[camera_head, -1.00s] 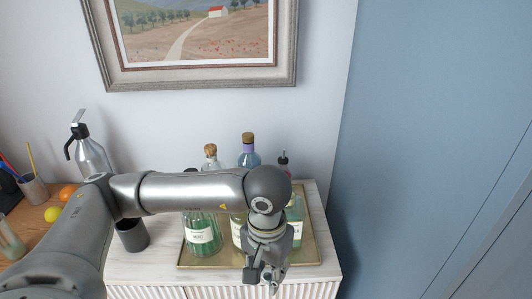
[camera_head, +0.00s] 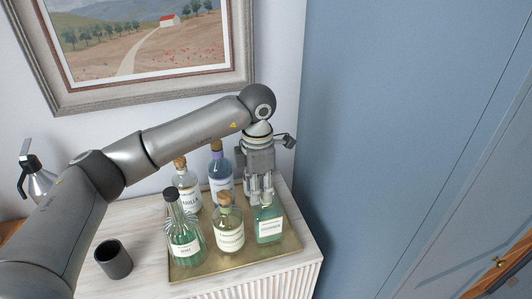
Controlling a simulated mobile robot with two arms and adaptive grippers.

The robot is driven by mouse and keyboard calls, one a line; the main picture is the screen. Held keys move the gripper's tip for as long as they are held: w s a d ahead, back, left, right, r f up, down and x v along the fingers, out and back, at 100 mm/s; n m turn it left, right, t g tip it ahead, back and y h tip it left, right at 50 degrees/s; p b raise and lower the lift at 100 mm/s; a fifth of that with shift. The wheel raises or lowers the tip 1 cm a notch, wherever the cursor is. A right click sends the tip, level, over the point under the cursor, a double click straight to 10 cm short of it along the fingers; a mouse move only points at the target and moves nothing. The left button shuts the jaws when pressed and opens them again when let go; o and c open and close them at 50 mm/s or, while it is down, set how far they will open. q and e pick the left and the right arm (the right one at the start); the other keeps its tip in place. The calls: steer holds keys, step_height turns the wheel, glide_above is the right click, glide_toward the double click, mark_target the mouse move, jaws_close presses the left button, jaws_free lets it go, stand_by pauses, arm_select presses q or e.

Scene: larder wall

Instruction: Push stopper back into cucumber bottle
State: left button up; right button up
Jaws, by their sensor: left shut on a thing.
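The cucumber bottle appears to be the clear bottle with pale green liquid (camera_head: 269,229) at the front right of the tray; its label is too small to read surely. It stands upright. My left gripper (camera_head: 262,194) points down over its top, fingers at the neck. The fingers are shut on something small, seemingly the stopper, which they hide. I cannot tell how deep the stopper sits in the neck. My right gripper is out of view.
On the brass tray (camera_head: 205,268) stand a corked bottle (camera_head: 229,229) close left, a ribbed mint bottle (camera_head: 184,238), a vanilla bottle (camera_head: 187,190) and a purple bottle (camera_head: 221,180). A dark cup (camera_head: 114,261) stands left of the tray. A blue panel (camera_head: 400,120) rises at right.

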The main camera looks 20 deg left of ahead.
arm_select(q)
steer(key=shift+w+r+n+p, duration=0.75)
steer(key=shift+w+r+n, duration=1.3)
steer(key=shift+n, duration=2.65)
steer(key=shift+w+d+f+b, duration=0.15)
steer(key=shift+f+b, duration=0.4)
steer(key=shift+f, duration=0.5)
steer(key=shift+w+f+b, duration=0.15)
steer(key=shift+f+b, duration=0.4)
steer(key=shift+f, duration=0.45)
steer(key=shift+w+d+f+b, duration=0.15)
steer(key=shift+f+b, duration=0.4)
steer(key=shift+f, duration=0.5)
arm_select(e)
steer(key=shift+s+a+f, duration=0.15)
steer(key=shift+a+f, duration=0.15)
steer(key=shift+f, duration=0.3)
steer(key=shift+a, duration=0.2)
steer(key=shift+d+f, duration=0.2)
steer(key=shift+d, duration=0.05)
arm_select(q)
steer(key=shift+f+b, duration=0.6)
steer(key=shift+b, duration=0.3)
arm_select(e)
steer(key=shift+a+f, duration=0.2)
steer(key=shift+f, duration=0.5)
arm_select(q)
steer(key=o, duration=0.8)
